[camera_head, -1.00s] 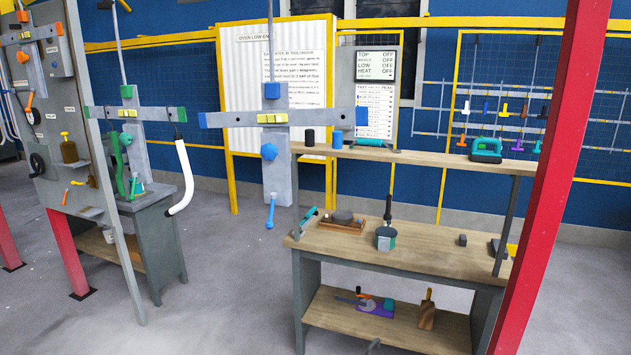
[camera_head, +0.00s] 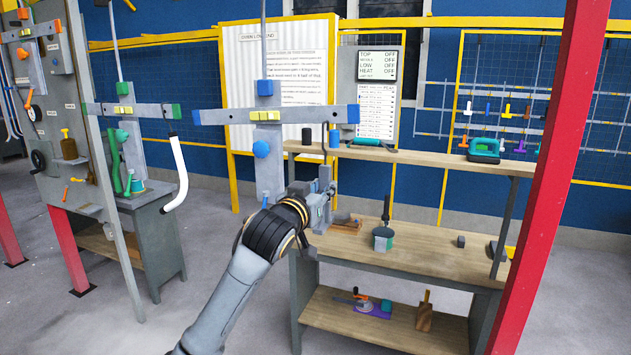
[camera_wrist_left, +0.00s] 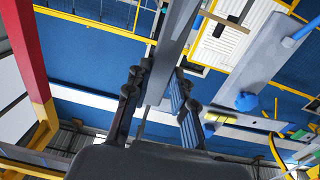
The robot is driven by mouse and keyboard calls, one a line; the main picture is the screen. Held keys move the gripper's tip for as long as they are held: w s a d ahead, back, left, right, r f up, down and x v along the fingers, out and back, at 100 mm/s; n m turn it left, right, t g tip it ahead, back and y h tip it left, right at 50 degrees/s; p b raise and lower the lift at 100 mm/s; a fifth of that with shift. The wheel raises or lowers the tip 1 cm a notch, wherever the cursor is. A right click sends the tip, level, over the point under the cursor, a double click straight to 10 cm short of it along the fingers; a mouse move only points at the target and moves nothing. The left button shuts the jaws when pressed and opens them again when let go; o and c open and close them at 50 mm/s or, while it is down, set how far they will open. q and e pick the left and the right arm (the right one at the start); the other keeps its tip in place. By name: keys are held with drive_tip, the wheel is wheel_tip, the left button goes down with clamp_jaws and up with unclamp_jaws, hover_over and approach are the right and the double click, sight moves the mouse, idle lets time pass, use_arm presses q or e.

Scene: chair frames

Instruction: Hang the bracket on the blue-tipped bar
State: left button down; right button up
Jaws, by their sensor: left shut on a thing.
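The grey bar with blue tips (camera_head: 300,115) hangs level on a rod in the middle of the head view, with a yellow block at its centre. A grey plate with a blue knob (camera_head: 261,149) hangs below it; the knob also shows in the wrist view (camera_wrist_left: 247,101). My left gripper (camera_head: 322,195) is below and right of the plate, over the bench's left end. In the wrist view its fingers are shut on a long grey piece, seemingly the bracket (camera_wrist_left: 177,30). Its full shape cannot be told. My right gripper is out of view.
A similar bar with green tips (camera_head: 150,111) hangs at the left, near a white curved tube (camera_head: 178,175). A wooden bench (camera_head: 425,250) with a shelf (camera_head: 430,160) stands to the right, holding tools. A red post (camera_head: 550,180) stands at the right.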

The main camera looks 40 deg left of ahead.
sight(320, 165)
use_arm(q)
drive_tip(key=shift+s+a+r+y, duration=0.1)
drive_tip(key=shift+a+r+y, duration=0.2)
drive_tip(key=shift+a+r, duration=0.6)
drive_tip(key=shift+d, duration=0.15)
drive_tip(key=w+r+p, duration=0.1)
drive_tip(key=p, duration=0.1)
drive_tip(key=w+r+p, duration=0.1)
drive_tip(key=w, duration=0.1)
drive_tip(key=shift+a+r+p, duration=0.2)
drive_tip(key=shift+a+p, duration=0.15)
drive_tip(key=shift+a, duration=0.05)
drive_tip(key=shift+w+a+r+p, duration=0.2)
drive_tip(key=shift+w+p, duration=0.15)
drive_tip(key=shift+w, duration=0.2)
drive_tip(key=shift+w+a+r+p, duration=0.1)
drive_tip(key=shift+w+r+p, duration=0.1)
drive_tip(key=shift+w+p, duration=0.25)
drive_tip(key=shift+r+p, duration=0.1)
drive_tip(key=shift+p, duration=0.25)
